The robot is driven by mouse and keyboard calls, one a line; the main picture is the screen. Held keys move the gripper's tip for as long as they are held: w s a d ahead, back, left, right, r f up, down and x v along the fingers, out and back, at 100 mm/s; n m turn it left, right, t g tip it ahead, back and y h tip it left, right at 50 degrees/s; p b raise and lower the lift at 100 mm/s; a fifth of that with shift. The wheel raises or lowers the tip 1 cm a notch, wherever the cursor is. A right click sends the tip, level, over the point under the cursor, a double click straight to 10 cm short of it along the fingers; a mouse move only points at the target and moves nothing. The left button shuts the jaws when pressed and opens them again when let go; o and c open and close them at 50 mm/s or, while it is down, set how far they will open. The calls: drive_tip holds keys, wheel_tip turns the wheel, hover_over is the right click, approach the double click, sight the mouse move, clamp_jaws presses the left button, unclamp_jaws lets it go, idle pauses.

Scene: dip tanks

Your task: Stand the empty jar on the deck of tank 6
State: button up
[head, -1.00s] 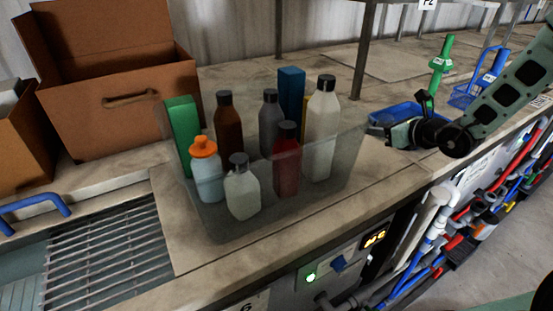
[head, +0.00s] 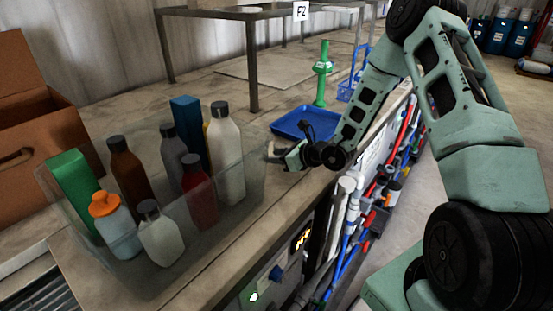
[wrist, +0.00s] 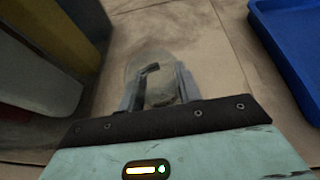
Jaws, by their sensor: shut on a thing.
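My gripper (head: 283,157) is low over the pale worktop, between the clear tub and the blue tray. In the wrist view its two fingers (wrist: 160,88) are shut on a clear, see-through jar (wrist: 147,62). The jar looks empty, but its outline is faint against the worktop. I cannot tell whether its base touches the surface. In the head view the jar is too faint and small to make out well. The worktop (head: 205,284) runs along the front edge. No tank 6 label is readable now.
The clear tub (head: 238,192) of several bottles and boxes stands left of my gripper. The blue tray (head: 306,124) lies just behind it, with a green stand (head: 321,75) and blue basket (head: 346,90) beyond. A metal rack (head: 252,60) stands behind. Pipes (head: 360,225) run below the front edge.

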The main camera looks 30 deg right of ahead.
drive_tip(key=shift+f, duration=1)
drive_tip(key=shift+f, duration=0.2)
drive_tip(key=o, duration=1)
drive_tip(key=shift+r, duration=0.15)
drive_tip(key=shift+r+p, duration=0.2)
drive_tip(key=shift+p, duration=0.15)
drive_tip(key=b+v, duration=0.4)
drive_tip(key=v, duration=0.8)
drive_tip(key=shift+f, duration=0.15)
